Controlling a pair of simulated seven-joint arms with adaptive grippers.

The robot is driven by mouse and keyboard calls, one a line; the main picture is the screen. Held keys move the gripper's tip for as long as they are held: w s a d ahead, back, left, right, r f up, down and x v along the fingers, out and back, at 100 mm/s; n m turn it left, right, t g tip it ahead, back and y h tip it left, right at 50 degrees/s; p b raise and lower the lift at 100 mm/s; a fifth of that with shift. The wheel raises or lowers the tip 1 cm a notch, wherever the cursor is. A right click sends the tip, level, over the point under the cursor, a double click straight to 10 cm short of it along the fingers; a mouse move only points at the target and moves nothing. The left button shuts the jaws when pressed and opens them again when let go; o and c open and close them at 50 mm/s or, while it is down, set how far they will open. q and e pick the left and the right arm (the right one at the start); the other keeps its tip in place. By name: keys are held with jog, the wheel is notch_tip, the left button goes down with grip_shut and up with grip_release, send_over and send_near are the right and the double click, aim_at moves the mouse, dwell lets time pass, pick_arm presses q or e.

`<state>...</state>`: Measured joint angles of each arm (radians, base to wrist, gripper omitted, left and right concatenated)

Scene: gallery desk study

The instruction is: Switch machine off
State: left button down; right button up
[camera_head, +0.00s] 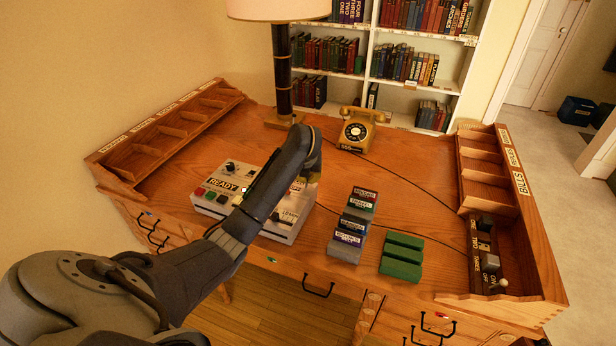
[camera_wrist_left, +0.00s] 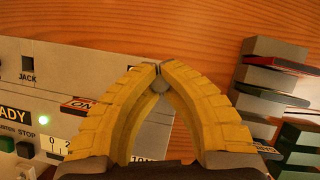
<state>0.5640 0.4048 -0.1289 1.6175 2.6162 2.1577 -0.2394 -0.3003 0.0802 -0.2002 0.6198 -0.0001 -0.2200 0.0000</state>
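My arm hides part of the machine and most of this gripper in the head view. Contact cannot be told. My right gripper is not in view.
A yellow telephone (camera_head: 357,131) and a lamp (camera_head: 282,75) stand behind. Wooden racks line both sides; the right one (camera_head: 520,235) holds switches and a lever. The desk's right-middle is mostly clear.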

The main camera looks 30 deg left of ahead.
aim_at(304, 192)
pick_arm(q)
jog(key=t, duration=0.1)
jog(key=s+t, duration=0.1)
jog(key=t, duration=0.1)
jog(key=s+t+y, duration=0.1)
jog(key=t, duration=0.1)
jog(key=shift+s+d, duration=0.1)
jog(key=shift+d, duration=0.15)
jog(key=shift+s+n+t+y, duration=0.2)
jog(key=shift+s+t, duration=0.1)
jog(key=shift+t, duration=0.6)
jog(key=shift+s+n+t+y, duration=0.2)
jog(key=shift+s+t, duration=0.05)
jog(key=shift+t, duration=0.65)
jog(key=shift+s+d+t, duration=0.1)
jog(key=shift+t, duration=0.3)
jog(key=shift+f, duration=0.1)
jog(key=c, duration=1.3)
grip_release()
jog(key=shift+g, duration=0.4)
